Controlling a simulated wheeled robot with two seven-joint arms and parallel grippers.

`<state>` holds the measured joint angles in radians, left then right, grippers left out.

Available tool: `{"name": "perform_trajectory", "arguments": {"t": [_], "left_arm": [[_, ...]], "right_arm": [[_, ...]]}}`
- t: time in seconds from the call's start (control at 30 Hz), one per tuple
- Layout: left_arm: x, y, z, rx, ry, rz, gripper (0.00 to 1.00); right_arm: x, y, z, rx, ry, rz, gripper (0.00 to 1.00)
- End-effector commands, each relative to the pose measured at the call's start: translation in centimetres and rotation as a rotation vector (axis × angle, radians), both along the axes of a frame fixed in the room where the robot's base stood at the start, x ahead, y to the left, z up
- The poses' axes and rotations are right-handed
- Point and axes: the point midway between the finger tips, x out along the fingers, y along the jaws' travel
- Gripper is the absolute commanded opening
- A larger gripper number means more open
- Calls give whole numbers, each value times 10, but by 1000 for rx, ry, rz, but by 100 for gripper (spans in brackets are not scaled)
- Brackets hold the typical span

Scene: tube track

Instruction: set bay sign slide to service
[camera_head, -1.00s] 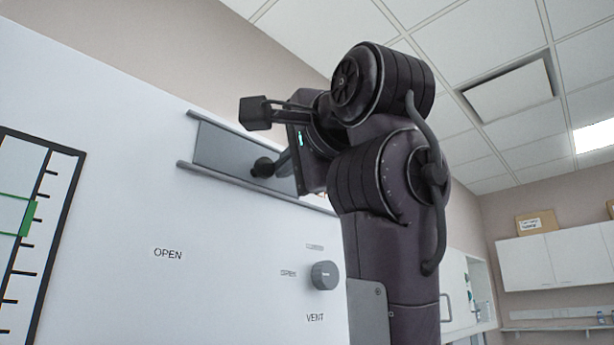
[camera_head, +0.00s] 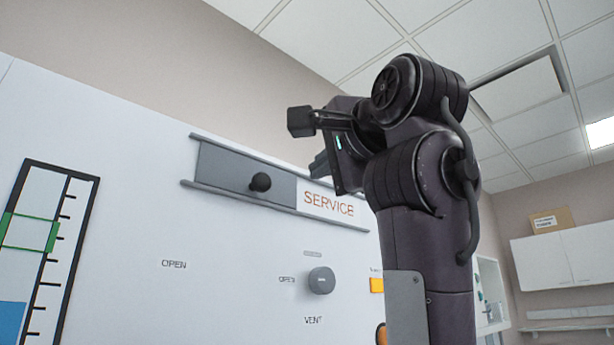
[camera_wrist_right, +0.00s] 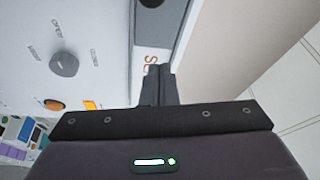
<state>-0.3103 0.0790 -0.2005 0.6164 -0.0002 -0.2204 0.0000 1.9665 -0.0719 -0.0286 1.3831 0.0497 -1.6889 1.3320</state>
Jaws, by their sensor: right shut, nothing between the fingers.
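The bay sign slide (camera_head: 222,166) is a grey plate between two rails high on the white panel. It sits at the left end of the rails, and its black knob (camera_head: 260,182) stands out from it. Red SERVICE lettering (camera_head: 329,204) shows uncovered on white to its right. My right gripper (camera_head: 318,165) is shut and empty, in front of the panel to the right of the knob and apart from it. In the right wrist view the shut fingers (camera_wrist_right: 158,85) cover part of the lettering, and the knob (camera_wrist_right: 151,3) shows at the top edge. My left gripper is out of view.
Below the slide are a grey dial (camera_head: 321,280) with OPEN and VENT labels and a yellow tag (camera_head: 376,285). A black-framed gauge (camera_head: 50,250) with a green marker is at the left. Wall cupboards (camera_head: 565,262) stand far right.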

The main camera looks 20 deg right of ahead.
Motion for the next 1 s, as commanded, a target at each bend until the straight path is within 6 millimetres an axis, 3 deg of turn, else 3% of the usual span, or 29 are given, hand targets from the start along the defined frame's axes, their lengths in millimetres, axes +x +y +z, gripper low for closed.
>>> {"name": "perform_trajectory", "arguments": {"t": [0.03,0.1,0.4,1.0], "left_arm": [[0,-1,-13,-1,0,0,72],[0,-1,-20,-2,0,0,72],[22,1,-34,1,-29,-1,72],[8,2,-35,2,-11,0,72]], "right_arm": [[-10,0,-7,-1,0,0,0],[-24,-1,-9,-2,0,0,0],[-62,-4,-9,0,3,0,0],[-66,-4,-8,-1,4,0,0]]}}
